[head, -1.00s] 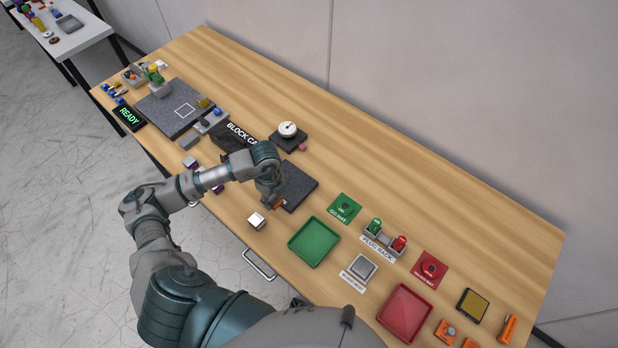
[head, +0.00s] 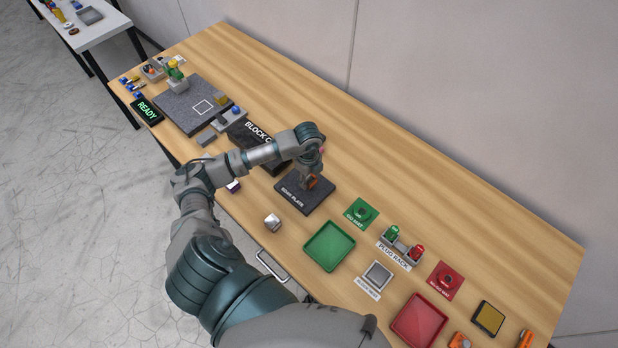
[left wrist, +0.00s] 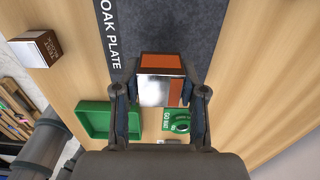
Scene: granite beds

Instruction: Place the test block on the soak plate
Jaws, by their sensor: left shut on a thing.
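The test block, with orange sides and a shiny metal face, is held between the fingers of my left gripper (head: 311,184). The block shows in the left wrist view (left wrist: 161,82), with a finger on each side. The soak plate (head: 290,203) is a dark square slab with a white label along its front edge. In the head view the gripper and block are over the plate. The plate also fills the top of the left wrist view (left wrist: 180,25). I cannot tell whether the block touches it. My right gripper is not in view.
Another silver-topped block (head: 272,221) stands on the wood left of the green tray (head: 329,246). The green go mat (head: 361,213), plug rack (head: 400,246) and red tray (head: 419,320) lie to the right. The back strip of the table is clear.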

